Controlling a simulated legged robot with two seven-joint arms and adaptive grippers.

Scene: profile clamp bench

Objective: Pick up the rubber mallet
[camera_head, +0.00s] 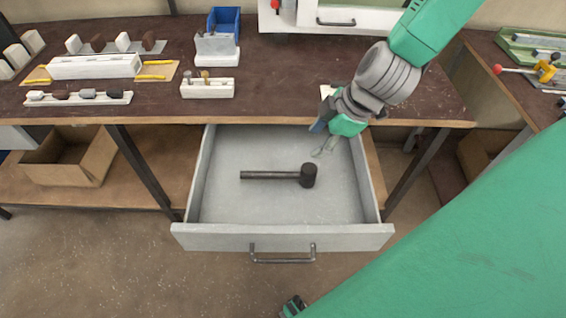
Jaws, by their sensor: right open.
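The black rubber mallet (307,175) lies on its side in the open grey drawer (230,205), with its handle pointing left and its head to the right of the drawer's middle. My right gripper (324,152) reaches in from the upper right. It is over the back right part of the drawer, open and empty, above and to the right of the mallet head and apart from it.
The drawer's front panel (285,238) carries a bar handle (283,259). The dark bench top (280,85) overhangs the drawer's back. White blocks with tools (207,88) and a blue bin (225,22) stand on the bench. A cardboard box (65,158) is on the lower shelf.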

